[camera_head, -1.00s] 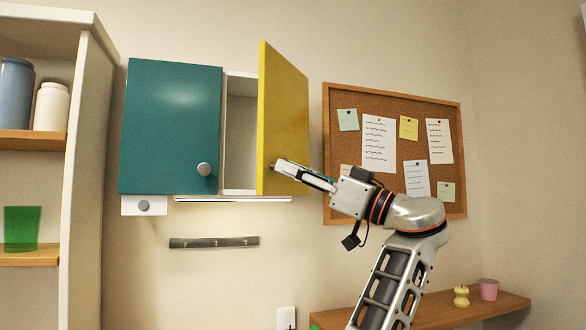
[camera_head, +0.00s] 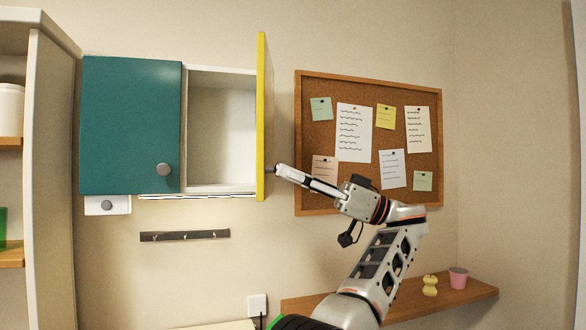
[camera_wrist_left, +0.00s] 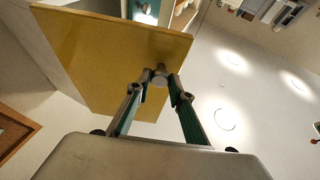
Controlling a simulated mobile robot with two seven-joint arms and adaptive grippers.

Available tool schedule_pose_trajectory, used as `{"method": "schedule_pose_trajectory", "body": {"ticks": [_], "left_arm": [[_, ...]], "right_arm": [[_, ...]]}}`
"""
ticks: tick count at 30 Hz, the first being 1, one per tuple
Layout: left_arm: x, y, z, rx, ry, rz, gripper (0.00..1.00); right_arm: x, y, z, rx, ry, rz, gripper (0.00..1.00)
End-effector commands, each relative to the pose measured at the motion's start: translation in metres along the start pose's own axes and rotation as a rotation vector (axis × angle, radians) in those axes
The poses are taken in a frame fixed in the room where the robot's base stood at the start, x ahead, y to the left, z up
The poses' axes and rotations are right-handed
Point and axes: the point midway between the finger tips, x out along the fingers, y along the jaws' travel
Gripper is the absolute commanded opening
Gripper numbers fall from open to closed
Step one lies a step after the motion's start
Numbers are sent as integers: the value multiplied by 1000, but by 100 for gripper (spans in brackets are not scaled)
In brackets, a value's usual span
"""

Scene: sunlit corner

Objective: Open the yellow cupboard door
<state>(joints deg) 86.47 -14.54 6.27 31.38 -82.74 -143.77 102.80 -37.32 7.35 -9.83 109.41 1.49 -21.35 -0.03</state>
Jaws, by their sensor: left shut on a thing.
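The yellow cupboard door (camera_head: 265,120) stands wide open and shows almost edge-on in the head view. In the left wrist view, its broad yellow face (camera_wrist_left: 110,60) fills the upper left. My left gripper (camera_head: 275,170) is at the door's lower part, on its right side. The left wrist view shows my left gripper's fingers (camera_wrist_left: 160,80) closed around the door's round grey knob (camera_wrist_left: 160,68). The open compartment (camera_head: 222,130) is white inside and looks empty. My right gripper is in neither view.
The teal door (camera_head: 130,125) to the left is shut. A corkboard (camera_head: 318,190) with pinned papers hangs right of the yellow door, behind my arm. A wooden shelf (camera_head: 460,297) below holds a pink cup (camera_head: 458,278) and a yellow object (camera_head: 430,286). A hook rail (camera_head: 185,236) hangs under the cupboard.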

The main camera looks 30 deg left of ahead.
Motion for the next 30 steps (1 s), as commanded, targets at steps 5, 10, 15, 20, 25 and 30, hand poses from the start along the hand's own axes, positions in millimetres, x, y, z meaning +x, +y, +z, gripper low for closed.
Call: {"method": "schedule_pose_trajectory", "body": {"ticks": [5,10,15,20,25,30], "left_arm": [[2,0,-2,-1,-3,-9,0],[2,0,-1,-1,-3,-10,0],[2,0,-1,-1,-4,-10,26],[2,0,-1,1,-3,-10,38],[1,0,0,2,-2,-9,38],[1,0,0,2,-2,-8,38]], "right_arm": [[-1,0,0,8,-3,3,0],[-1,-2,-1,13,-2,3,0],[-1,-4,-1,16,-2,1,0],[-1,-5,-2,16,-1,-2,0],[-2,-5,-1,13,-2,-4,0],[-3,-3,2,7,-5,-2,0]]}}
